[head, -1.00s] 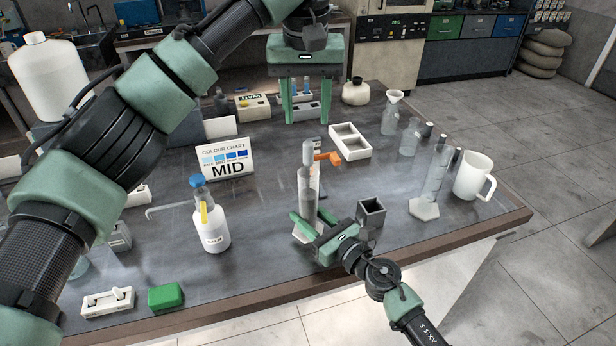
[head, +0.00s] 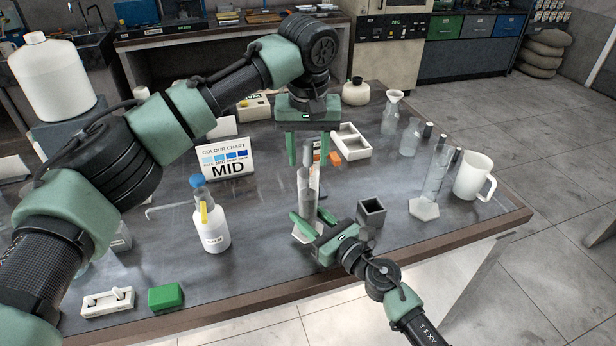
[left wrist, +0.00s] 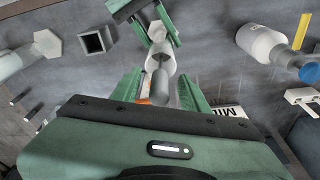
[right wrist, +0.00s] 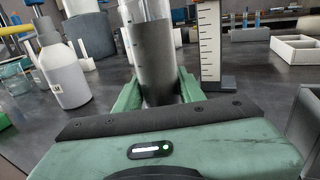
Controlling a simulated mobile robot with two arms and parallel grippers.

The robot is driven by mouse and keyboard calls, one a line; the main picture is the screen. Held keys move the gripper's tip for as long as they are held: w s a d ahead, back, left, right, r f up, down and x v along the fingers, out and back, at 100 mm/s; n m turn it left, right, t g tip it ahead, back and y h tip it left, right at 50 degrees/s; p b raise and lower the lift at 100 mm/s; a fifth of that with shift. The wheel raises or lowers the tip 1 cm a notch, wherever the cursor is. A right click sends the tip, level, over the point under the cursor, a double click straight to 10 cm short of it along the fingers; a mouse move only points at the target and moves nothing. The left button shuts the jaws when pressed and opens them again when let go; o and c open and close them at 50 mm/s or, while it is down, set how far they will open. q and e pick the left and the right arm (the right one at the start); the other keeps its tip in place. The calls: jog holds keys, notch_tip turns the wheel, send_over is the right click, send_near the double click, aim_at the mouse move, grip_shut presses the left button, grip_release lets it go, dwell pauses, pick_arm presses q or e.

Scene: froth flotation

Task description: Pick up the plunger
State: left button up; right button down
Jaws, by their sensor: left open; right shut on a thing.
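The plunger (head: 306,158) is a grey rod whose rounded top stands upright out of a clear cylinder (head: 307,192) filled with grey. The cylinder has a pale foot (head: 303,236) on the table. My left gripper (head: 314,160) is open and points down, with its fingers on either side of the plunger's top. In the left wrist view, the grey top (left wrist: 160,84) lies between the open fingers, with a gap on each side. My right gripper (head: 309,222) is shut around the lower cylinder, which also shows in the right wrist view (right wrist: 155,62).
A small grey square cup (head: 371,213) stands right of the cylinder. A white bottle with a blue cap (head: 211,226) stands left, before a colour chart (head: 227,162). A scale (right wrist: 210,45) stands close behind the cylinder. A white tray (head: 350,142) lies further back.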

pick_arm(q)
jog(key=shift+f, duration=0.15)
grip_shut()
dwell(1.4)
